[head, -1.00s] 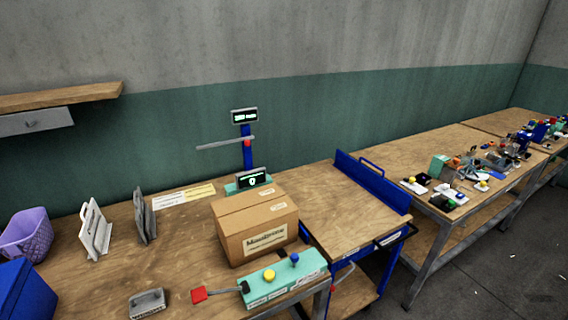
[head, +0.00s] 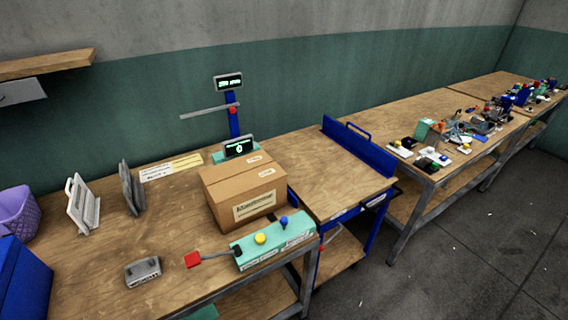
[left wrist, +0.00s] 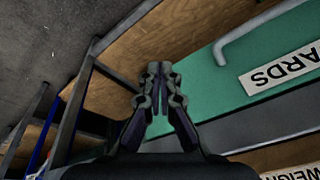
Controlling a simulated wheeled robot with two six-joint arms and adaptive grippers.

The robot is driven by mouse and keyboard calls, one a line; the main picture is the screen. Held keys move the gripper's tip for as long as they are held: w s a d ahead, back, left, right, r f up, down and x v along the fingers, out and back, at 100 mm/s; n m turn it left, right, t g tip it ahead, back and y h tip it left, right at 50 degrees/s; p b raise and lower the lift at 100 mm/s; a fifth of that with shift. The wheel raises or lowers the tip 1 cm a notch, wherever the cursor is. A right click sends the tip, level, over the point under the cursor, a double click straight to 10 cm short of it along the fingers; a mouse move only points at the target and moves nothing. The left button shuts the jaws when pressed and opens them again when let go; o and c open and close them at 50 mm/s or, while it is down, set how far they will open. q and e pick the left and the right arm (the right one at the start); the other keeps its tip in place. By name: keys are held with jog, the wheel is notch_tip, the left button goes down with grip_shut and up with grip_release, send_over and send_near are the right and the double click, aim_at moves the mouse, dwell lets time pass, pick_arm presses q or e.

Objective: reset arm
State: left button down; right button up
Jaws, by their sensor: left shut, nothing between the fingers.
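My left gripper (left wrist: 158,88) shows in the left wrist view, its two fingers closed together with nothing between them. A green panel (left wrist: 225,88) with a grey handle and a white label is to the right of the fingers. No arm or gripper of mine shows in the head view, and my right gripper is in neither view.
A cardboard box (head: 228,190) stands on the wooden workbench (head: 110,245) behind a green control box (head: 275,240) with yellow and blue knobs. A blue cart (head: 325,170) adjoins the bench. A cluttered bench (head: 420,120) stands farther right, with open floor (head: 470,235) before it.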

pick_arm(q)
jog(key=s+a+f, duration=0.1)
jog(key=s+f, duration=0.3)
jog(key=f, duration=0.4)
jog(key=s+a+f, duration=0.1)
jog(key=s+f, duration=0.3)
jog(key=f, duration=0.5)
jog(key=s+f+g, duration=0.1)
jog(key=s+f, duration=0.7)
jog(key=s, duration=0.5)
jog(key=shift+s+f+g, duration=0.15)
jog(key=shift+s+g, duration=0.15)
jog(key=shift+s, duration=0.1)
